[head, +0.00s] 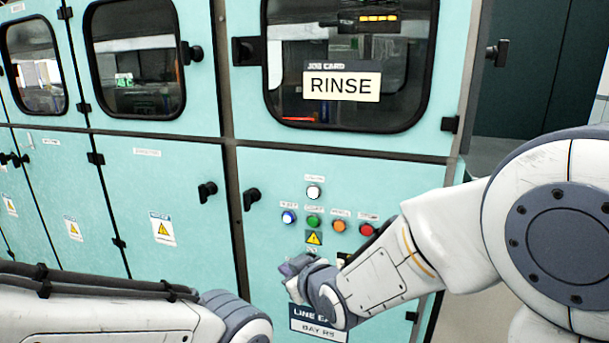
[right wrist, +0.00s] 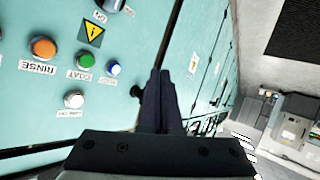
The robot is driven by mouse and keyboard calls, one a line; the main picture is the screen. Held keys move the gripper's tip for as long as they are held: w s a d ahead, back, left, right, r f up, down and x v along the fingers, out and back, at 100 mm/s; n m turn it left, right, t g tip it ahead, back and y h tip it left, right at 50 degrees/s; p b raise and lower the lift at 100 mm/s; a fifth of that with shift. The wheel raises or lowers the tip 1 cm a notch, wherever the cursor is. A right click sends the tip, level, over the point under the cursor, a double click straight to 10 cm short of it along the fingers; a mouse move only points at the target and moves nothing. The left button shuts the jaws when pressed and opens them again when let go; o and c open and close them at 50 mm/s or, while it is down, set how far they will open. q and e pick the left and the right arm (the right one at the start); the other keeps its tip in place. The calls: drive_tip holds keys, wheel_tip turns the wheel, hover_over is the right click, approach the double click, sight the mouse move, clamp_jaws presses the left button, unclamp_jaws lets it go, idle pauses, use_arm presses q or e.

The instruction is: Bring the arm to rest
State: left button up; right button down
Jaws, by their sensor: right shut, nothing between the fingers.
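My right gripper (head: 290,268) is in front of the lower panel of the teal cabinet (head: 270,172), below and left of its push buttons. Its two fingers (right wrist: 159,98) lie together, shut and empty, in the right wrist view. My right arm reaches in from the right of the head view. Only links of my left arm show at the lower left; its gripper is out of view. I cannot tell whether the right fingertips touch the panel; they look apart from the buttons.
The panel carries white (head: 313,192), blue (head: 288,217), green (head: 313,221), orange (head: 339,226) and red (head: 366,230) buttons. A "RINSE" card (head: 342,85) is on the window above. Black door handles (head: 251,199) stick out. Open floor (head: 478,310) lies at the right.

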drive_tip(key=s+d+f+g+h, duration=0.2)
drive_tip(key=s+d+g, duration=0.15)
drive_tip(key=s, duration=0.65)
drive_tip(key=s+d+f+m+g+h, duration=0.15)
drive_tip(key=s+g, duration=0.25)
drive_tip(key=s, duration=0.6)
drive_tip(key=s+d+f+g+h, duration=0.2)
drive_tip(key=s+d+g, duration=0.15)
drive_tip(key=s, duration=0.55)
wheel_tip(320, 180, up, 20)
drive_tip(key=p, duration=2)
drive_tip(key=shift+a+r+p, duration=0.2)
drive_tip(key=shift+r+p, duration=0.05)
drive_tip(key=shift+p, duration=0.05)
drive_tip(key=shift+y, duration=0.25)
